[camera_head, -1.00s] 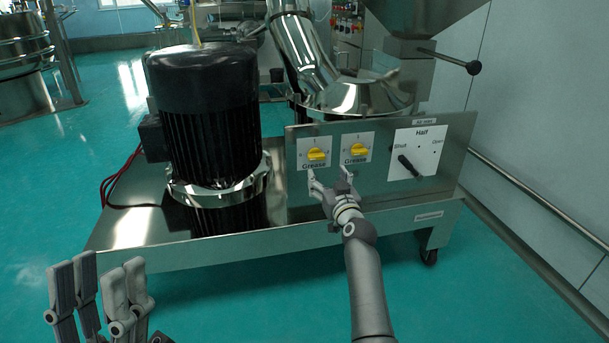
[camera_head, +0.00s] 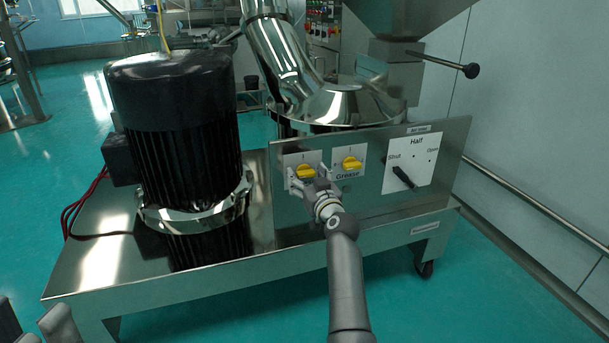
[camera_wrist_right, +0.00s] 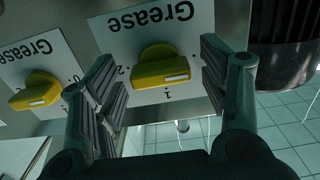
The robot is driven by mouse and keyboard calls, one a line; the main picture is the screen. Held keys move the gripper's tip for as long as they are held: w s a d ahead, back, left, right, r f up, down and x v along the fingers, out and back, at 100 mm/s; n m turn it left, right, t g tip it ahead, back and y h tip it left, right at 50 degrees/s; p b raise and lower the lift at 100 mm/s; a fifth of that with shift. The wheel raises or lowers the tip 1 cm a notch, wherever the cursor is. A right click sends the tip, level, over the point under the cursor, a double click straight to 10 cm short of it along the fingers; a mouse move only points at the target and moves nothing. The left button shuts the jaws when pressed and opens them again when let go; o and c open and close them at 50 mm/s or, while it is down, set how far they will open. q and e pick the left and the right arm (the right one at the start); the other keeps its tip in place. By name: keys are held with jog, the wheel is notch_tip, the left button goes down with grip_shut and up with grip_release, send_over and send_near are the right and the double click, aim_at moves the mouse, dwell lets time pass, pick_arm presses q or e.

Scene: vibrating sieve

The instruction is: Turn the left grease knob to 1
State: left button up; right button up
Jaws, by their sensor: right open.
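The left grease knob (camera_head: 305,172) is a yellow knob on a white plate on the steel panel. In the right wrist view, which is upside down, this knob (camera_wrist_right: 162,66) lies between the fingers, its bar roughly sideways. A "1" and a "2" show on its plate; I cannot tell which number it points to. My right gripper (camera_head: 306,179) is open around the knob, a finger on each side with gaps; it also shows in the wrist view (camera_wrist_right: 160,78). My left gripper (camera_head: 35,325) is cut off at the bottom left corner; its jaw state is unclear.
The right grease knob (camera_head: 351,163) sits close by on its own plate (camera_wrist_right: 35,70). Farther right is a black Shut/Half/Open lever (camera_head: 403,177). A large black motor (camera_head: 180,140) stands left of the panel. The floor in front is free.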

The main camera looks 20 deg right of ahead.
jog(key=shift+s+r, duration=0.1)
jog(key=c, duration=1)
